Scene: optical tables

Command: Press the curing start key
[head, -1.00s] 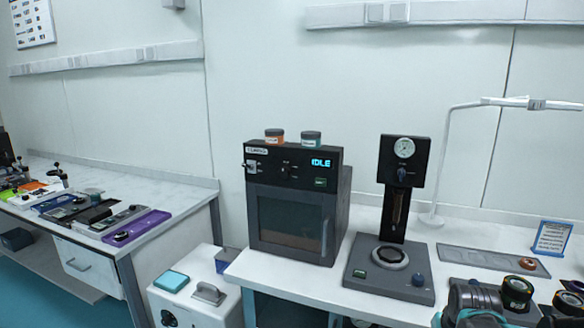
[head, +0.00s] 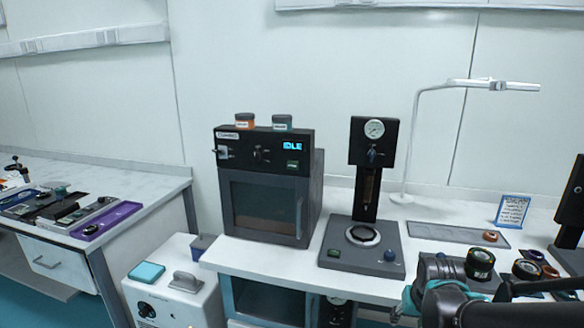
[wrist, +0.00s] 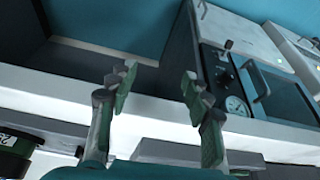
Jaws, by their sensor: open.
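The dark curing oven (head: 265,208) stands on the white bench in the middle of the head view. Its display (head: 293,146) reads IDLE in blue. A small green key (head: 293,164) sits just below the display; its lettering is too small to read. A switch and a knob are further left on the panel. My gripper (wrist: 157,85) shows in the wrist view with two fingers apart and nothing between them. It is over a bench edge, away from the oven panel. My arm shows at the lower right of the head view, well right of the oven.
An orange jar (head: 245,119) and a teal-lidded jar (head: 282,121) stand on the oven. A press with a gauge (head: 374,129) and a green button on its base (head: 334,253) stands right of the oven. A bent lamp (head: 412,140) and a small sign (head: 511,211) are behind.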

